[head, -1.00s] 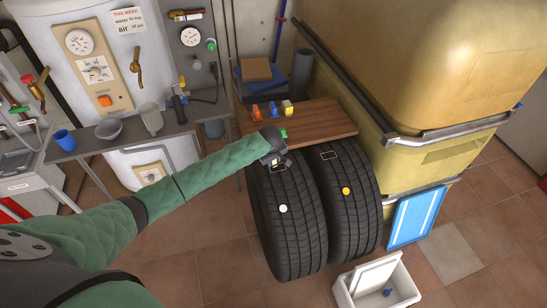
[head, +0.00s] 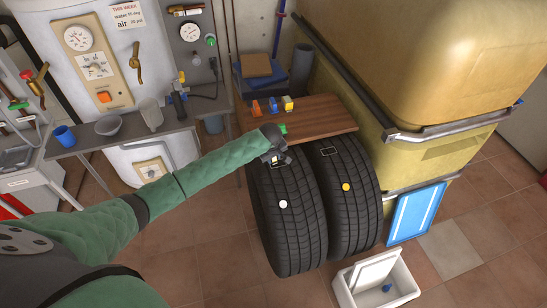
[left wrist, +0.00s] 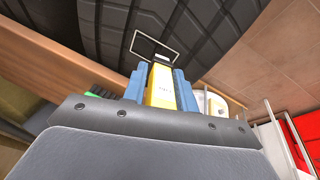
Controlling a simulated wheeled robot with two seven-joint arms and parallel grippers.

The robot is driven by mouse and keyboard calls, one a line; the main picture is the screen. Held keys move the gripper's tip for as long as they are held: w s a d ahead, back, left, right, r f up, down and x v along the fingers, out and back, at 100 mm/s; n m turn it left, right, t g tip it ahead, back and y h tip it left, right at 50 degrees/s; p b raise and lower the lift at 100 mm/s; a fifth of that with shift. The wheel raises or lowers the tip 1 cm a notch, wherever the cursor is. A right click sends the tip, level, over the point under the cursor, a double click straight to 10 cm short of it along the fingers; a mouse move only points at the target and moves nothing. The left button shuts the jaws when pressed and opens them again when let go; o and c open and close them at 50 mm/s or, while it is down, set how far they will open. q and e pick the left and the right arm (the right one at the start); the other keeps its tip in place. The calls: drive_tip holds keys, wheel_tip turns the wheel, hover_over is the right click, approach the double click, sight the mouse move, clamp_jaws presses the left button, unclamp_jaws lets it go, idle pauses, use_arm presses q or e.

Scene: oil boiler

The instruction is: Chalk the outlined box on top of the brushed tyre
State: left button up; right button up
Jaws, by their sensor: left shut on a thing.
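Two black tyres stand side by side: the left tyre (head: 290,235) has a white dot, the right tyre (head: 355,215) a yellow dot. My left gripper, with blue fingers, is shut on a yellow chalk block (left wrist: 162,88). The block's dark end overlaps the near side of the outline; contact is unclear. I cannot tell which tyre is brushed. My right gripper is not in view.
A wooden board (head: 320,122) behind the tyres holds an orange item (head: 255,107), a blue item (head: 272,104), a yellow item (head: 288,103) and a green-bristled thing (head: 283,130). An open white bin (head: 350,292) stands on the floor at front. A yellow tank (head: 440,60) is at right.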

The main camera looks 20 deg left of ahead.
use_arm(q)
drive_tip(key=shift+f, duration=0.15)
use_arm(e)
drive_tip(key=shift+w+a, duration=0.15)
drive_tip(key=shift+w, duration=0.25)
use_arm(q)
drive_tip(key=shift+f, duration=0.15)
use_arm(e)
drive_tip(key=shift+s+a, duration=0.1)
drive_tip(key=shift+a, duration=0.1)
use_arm(q)
drive_tip(key=shift+f, duration=0.1)
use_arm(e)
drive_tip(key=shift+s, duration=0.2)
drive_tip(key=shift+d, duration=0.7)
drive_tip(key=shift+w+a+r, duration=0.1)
